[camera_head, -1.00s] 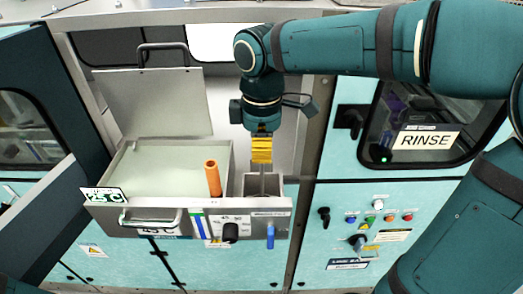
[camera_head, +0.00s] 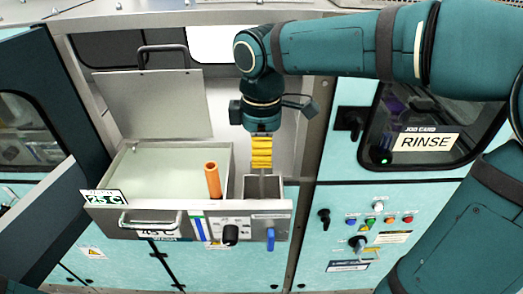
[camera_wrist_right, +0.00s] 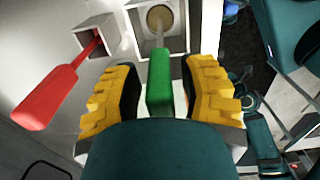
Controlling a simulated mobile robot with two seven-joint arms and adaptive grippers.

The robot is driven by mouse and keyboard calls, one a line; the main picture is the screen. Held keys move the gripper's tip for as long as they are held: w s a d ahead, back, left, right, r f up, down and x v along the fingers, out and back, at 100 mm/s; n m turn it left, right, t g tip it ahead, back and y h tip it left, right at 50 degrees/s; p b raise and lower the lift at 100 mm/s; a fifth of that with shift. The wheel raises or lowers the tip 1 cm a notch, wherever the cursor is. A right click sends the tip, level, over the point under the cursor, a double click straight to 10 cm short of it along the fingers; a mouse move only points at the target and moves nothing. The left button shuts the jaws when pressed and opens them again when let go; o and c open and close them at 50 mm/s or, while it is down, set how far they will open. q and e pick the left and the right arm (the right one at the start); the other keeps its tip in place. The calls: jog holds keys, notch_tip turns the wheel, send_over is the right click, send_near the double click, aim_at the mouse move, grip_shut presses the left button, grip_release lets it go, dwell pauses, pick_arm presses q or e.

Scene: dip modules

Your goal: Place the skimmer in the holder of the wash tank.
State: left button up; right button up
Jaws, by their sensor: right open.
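The skimmer has a green handle (camera_wrist_right: 160,82) and a thin shaft leading down to a round head (camera_wrist_right: 160,18) in the right wrist view. The head is inside the square holder (camera_wrist_right: 138,32), and the handle points up toward me. The holder is the narrow box (camera_head: 247,186) at the right end of the wash tank (camera_head: 178,160) in the head view. My right gripper (camera_wrist_right: 163,88) is open, its yellow fingers on either side of the handle with gaps visible. In the head view this gripper (camera_head: 262,168) is above the holder and hides the handle. My left gripper is not in view.
An orange-red handled tool (camera_head: 213,180) stands left of the holder; its red handle (camera_wrist_right: 48,97) leans from another square box in the right wrist view. The tank's raised lid (camera_head: 152,103) is behind. A control panel (camera_head: 368,225) is to the right.

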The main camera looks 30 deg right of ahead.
notch_tip(320, 180, up, 11)
jog(key=shift+r+p, duration=0.15)
jog(key=shift+p, duration=0.4)
